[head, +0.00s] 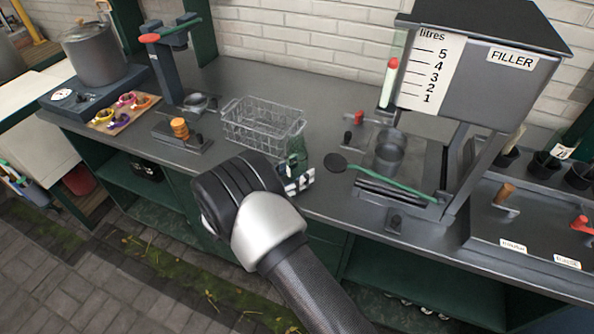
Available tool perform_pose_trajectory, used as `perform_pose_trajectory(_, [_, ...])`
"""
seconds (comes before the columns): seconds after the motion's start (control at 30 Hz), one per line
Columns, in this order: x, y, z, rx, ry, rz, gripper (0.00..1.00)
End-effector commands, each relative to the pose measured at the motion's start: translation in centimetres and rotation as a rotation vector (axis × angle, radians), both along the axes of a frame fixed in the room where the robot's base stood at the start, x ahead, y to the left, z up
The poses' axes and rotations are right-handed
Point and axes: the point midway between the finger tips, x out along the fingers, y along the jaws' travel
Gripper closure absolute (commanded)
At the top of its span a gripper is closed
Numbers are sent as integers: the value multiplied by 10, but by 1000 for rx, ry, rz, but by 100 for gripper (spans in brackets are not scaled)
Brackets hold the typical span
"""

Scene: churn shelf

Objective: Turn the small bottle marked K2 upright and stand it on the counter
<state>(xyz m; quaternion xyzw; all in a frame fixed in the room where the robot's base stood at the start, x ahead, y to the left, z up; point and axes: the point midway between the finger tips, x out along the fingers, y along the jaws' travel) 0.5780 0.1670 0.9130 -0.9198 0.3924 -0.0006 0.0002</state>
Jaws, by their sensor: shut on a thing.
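A small dark green bottle (297,150) shows at the front of the counter (345,192), just right of the wire basket. My gripper (299,181) is at its lower part and is shut on it. The bottle looks roughly upright, with its top end above the fingers. My wrist and fingers hide its lower part, so I cannot tell whether its base touches the counter. A K2 mark cannot be read from here.
An empty wire basket (262,124) stands close behind and left of my gripper. A black round-ended tool with a green handle (385,180) lies to the right, by the filler (480,80) and its metal cup (388,155). The counter's front edge runs under my wrist.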

Motion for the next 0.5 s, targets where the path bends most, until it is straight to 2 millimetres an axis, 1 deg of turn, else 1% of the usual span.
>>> perform_pose_trajectory(0.33, [0,0,-2,-1,-1,0,77])
perform_pose_trajectory(0.5, [0,0,-7,-1,0,0,77])
